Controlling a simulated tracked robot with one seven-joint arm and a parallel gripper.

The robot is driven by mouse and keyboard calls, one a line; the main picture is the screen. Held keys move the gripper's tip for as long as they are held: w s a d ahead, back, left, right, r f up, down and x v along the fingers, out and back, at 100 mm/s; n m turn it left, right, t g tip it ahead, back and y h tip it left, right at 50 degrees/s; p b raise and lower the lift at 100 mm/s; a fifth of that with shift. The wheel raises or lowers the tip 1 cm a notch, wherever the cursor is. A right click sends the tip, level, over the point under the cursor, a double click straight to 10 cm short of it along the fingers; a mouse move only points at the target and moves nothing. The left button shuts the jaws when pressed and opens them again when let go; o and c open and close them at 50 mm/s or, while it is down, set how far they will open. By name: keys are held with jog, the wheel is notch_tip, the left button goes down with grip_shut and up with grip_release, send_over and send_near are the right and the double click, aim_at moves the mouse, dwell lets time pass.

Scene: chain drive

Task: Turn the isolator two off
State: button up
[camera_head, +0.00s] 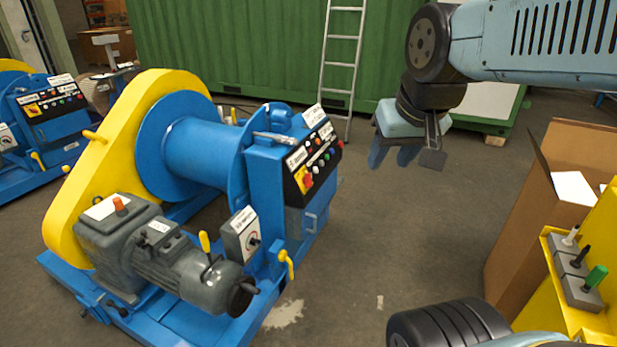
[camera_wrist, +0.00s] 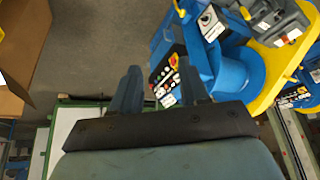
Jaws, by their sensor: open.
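A blue and yellow winch machine (camera_head: 195,150) stands left of centre in the head view. Its black control panel (camera_head: 312,160) carries a red-on-yellow rotary switch (camera_head: 306,181) and several buttons. A grey box with a dark rotary knob (camera_head: 252,242) sits lower on the machine's front. The labels are too small to read, so I cannot tell which is isolator two. My gripper (camera_head: 395,158) is open and empty, hanging in the air right of the panel and apart from it. In the wrist view, the panel (camera_wrist: 168,80) and the grey box (camera_wrist: 211,22) show beyond the fingers (camera_wrist: 160,88).
A second similar machine (camera_head: 45,115) stands at the far left. A ladder (camera_head: 341,65) leans on a green container (camera_head: 235,50) behind. A cardboard box (camera_head: 520,225) and a yellow holder with several tools (camera_head: 578,318) are at the right. The floor between is clear.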

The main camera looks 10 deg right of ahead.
jog(key=w+a+f+m+g+y, duration=0.1)
jog(key=w+a+f+m, duration=0.15)
jog(key=w, duration=0.55)
jog(key=w+a+f+m+g+y, duration=0.1)
jog(key=w+a+f+m, duration=0.15)
jog(key=w, duration=0.65)
jog(key=m+t+y, duration=0.7)
jog(key=m+y, duration=0.1)
jog(key=m, duration=2.2)
send_near(311, 180)
jog(key=x, duration=0.9)
jog(key=shift+w+f, duration=0.1)
jog(key=shift+w, duration=0.15)
